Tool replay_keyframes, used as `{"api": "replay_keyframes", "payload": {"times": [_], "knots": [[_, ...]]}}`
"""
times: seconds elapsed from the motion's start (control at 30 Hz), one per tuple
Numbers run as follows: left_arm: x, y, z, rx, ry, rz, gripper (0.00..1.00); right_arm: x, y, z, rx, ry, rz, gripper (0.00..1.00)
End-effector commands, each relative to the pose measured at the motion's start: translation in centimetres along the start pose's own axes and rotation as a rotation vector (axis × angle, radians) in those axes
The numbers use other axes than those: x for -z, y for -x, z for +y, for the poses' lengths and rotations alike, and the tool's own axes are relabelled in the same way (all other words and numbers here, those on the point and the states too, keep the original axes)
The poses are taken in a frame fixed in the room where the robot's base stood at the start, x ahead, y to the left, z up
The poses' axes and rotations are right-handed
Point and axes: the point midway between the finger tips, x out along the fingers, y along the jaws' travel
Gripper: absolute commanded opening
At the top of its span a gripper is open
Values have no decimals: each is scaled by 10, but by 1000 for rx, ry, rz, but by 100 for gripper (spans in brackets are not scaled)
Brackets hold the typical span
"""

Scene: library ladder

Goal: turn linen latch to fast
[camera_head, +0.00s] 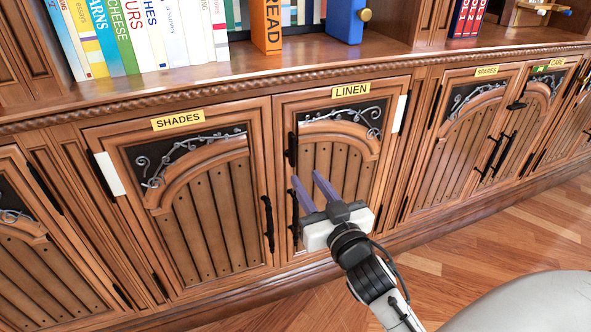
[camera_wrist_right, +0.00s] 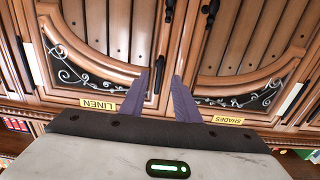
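The linen door (camera_head: 335,160) is shut, under a yellow LINEN label (camera_head: 350,90). Its black latch (camera_head: 291,150) is a bar standing upright at the door's left edge, beside the SHADES door. The latch also shows in the right wrist view (camera_wrist_right: 159,48), just beyond the fingertips and roughly in line with the gap between them. My right gripper (camera_head: 308,178) is open and empty, its purple fingers pointing at the linen door. Its fingertips (camera_wrist_right: 162,74) appear close to the latch; I cannot tell whether they touch it. My left gripper is out of view.
The linen pull handle (camera_head: 294,215) is below the latch, partly beside my right gripper. The SHADES door (camera_head: 195,200) with its own handle (camera_head: 268,222) is to the left. A shelf of books (camera_head: 140,40) is above. Wooden floor (camera_head: 500,240) lies open at right.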

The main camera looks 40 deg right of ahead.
Motion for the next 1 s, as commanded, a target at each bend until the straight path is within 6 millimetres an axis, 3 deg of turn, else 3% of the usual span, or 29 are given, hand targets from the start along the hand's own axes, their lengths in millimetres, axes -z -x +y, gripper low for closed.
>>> {"api": "replay_keyframes", "payload": {"times": [0.2,0.4,0.83,1.0], "knots": [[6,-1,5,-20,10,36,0,-1,-43,-1,2,3,3,29],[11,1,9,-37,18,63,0,-1,-71,-1,3,2,1,29],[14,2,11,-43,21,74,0,-1,-80,-1,2,0,-2,29],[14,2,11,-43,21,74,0,-1,-80,-1,2,1,-2,0]]}}
